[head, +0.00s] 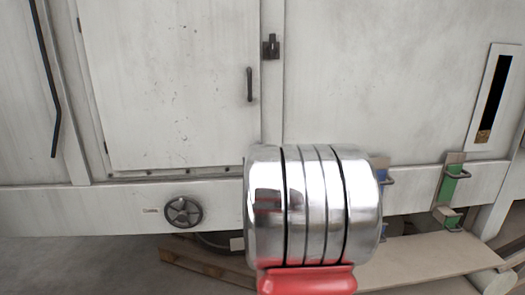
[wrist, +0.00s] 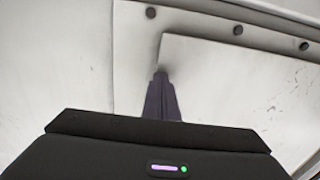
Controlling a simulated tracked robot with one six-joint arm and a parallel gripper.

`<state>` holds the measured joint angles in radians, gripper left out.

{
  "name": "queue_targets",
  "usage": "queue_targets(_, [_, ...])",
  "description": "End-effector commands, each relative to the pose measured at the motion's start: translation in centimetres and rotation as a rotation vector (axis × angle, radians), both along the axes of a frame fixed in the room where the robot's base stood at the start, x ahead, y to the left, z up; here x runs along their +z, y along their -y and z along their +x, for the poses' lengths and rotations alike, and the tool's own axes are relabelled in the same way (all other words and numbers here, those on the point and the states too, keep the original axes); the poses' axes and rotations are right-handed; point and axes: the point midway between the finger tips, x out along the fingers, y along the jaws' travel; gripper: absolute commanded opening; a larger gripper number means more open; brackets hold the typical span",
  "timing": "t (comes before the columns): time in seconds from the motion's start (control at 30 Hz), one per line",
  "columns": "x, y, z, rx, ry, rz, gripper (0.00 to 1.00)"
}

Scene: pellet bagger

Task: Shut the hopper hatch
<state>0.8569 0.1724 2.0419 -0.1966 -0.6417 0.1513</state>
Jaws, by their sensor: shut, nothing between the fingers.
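The hatch (head: 170,85) is a white panel in the white hopper wall, with hinges on its left edge. A dark upright handle (head: 249,85) is near its right edge, and a dark latch (head: 270,46) is on the frame beside it. The hatch looks close to its frame; I cannot tell if a small gap is left. My gripper (wrist: 161,78) is shut and empty in the wrist view. Its tips are near the corner of a white panel (wrist: 235,85), probably the hatch; contact is unclear. My gripper is not visible in the head view.
A handwheel (head: 183,212) is on the lower beam. Green-marked brackets (head: 450,185) and a sight slot (head: 494,92) are at the right. A pale board (head: 425,262) lies below. My shiny arm link covers the lower middle of the head view. Bolts (wrist: 237,29) line the frame.

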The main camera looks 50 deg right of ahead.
Motion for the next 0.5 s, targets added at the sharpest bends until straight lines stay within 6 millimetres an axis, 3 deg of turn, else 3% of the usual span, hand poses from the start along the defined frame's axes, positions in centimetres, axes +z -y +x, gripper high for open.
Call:
queue_targets(0.03, [0.3, 1.0, -0.1, -0.015, 0.007, -0.001, 0.0])
queue_targets(0.23, [0.1, 1.0, -0.1, -0.019, 0.003, 0.0, 0.0])
queue_targets(0.5, [0.3, -1.3, -1.7, -0.009, 0.005, 0.0, 0.0])
